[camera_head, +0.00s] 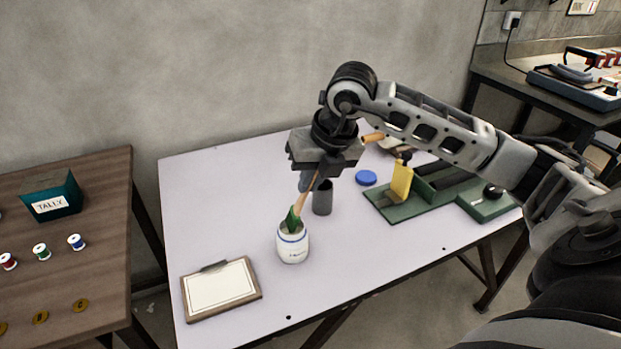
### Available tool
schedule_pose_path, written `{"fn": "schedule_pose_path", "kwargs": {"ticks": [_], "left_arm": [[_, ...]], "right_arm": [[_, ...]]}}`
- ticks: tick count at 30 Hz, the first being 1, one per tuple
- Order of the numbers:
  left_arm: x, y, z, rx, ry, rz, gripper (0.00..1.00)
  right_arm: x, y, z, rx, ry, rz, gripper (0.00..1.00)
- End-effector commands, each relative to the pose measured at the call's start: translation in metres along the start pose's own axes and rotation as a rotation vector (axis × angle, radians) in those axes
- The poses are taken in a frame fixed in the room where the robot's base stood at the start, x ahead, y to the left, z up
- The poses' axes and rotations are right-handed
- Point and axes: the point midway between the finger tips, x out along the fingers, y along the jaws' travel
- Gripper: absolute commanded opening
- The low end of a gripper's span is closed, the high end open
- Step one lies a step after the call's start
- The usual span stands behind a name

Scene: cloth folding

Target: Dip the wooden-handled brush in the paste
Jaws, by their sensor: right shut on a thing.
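My right gripper (315,176) is shut on the wooden-handled brush (302,203), low over the light table. The brush slants down to the left, and its green head (292,220) is at the mouth of a white jar (292,248) with a blue band. The lower end of the head overlaps the jar's opening. I cannot tell how deep it sits or whether it touches the paste, which I cannot make out clearly. The gripper hides the upper part of the handle. My left gripper is not in view.
A grey cup (322,198) stands close behind the jar on the right. A blue lid (366,178), a green tray device (392,208) and a yellow bottle-like object (402,180) are further right. A clipboard (221,288) lies front left. The table's back left (215,185) is clear.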

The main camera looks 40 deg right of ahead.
Motion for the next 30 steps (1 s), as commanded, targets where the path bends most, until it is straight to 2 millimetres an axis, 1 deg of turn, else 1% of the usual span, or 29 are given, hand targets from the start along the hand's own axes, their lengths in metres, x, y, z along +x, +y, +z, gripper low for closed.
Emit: {"fn": "schedule_pose_path", "kwargs": {"ticks": [30], "left_arm": [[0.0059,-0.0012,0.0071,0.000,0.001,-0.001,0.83]], "right_arm": [[0.0089,-0.0020,-0.0026,0.000,0.000,0.000,0.00]]}}
